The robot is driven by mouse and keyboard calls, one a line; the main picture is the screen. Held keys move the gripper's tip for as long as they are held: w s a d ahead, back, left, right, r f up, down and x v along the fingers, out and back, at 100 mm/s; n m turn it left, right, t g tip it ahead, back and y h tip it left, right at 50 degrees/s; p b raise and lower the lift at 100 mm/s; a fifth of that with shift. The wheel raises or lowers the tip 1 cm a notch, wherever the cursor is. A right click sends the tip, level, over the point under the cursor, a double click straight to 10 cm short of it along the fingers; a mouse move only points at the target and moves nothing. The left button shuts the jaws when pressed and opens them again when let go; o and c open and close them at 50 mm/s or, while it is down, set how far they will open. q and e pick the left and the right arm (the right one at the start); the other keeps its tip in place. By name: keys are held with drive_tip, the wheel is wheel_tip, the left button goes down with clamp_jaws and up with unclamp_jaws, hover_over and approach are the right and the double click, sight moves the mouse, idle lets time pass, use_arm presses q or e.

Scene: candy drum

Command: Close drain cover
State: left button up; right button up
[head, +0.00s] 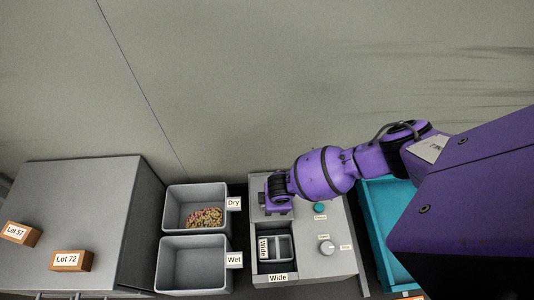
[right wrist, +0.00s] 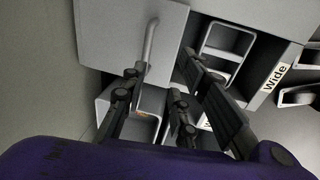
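My right arm reaches in from the right in the head view, and my right gripper (head: 275,205) is over the back left of a grey machine (head: 325,262). In the right wrist view my right gripper (right wrist: 160,65) has its dark fingers spread, with nothing visibly held. A grey panel (right wrist: 108,35) with a curved bar handle (right wrist: 151,42) shows just beyond the fingertips. I cannot tell for sure whether this panel is the drain cover. The arm hides part of the machine in the head view. My left gripper is not in view.
The machine has a compartment with a "Wide" label (head: 278,278), a teal button (head: 319,207) and a knob (head: 326,247). Left of it are a Dry bin (head: 179,193) holding small pieces and an empty Wet bin (head: 168,268). A teal crate (head: 374,222) stands to the right.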

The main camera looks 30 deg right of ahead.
drive_tip(key=w+f+b, duration=0.1)
drive_tip(key=f, duration=0.1)
drive_tip(key=d+f+b, duration=0.1)
drive_tip(key=f, duration=0.1)
drive_tip(key=w+d+f+b, duration=0.1)
drive_tip(key=f, duration=0.1)
drive_tip(key=shift+w, duration=0.35)
drive_tip(key=shift+w+f, duration=0.2)
drive_tip(key=shift+f, duration=0.3)
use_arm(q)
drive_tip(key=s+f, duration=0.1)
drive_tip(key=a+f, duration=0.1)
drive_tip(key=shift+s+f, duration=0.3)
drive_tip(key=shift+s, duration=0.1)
use_arm(e)
clamp_jaws()
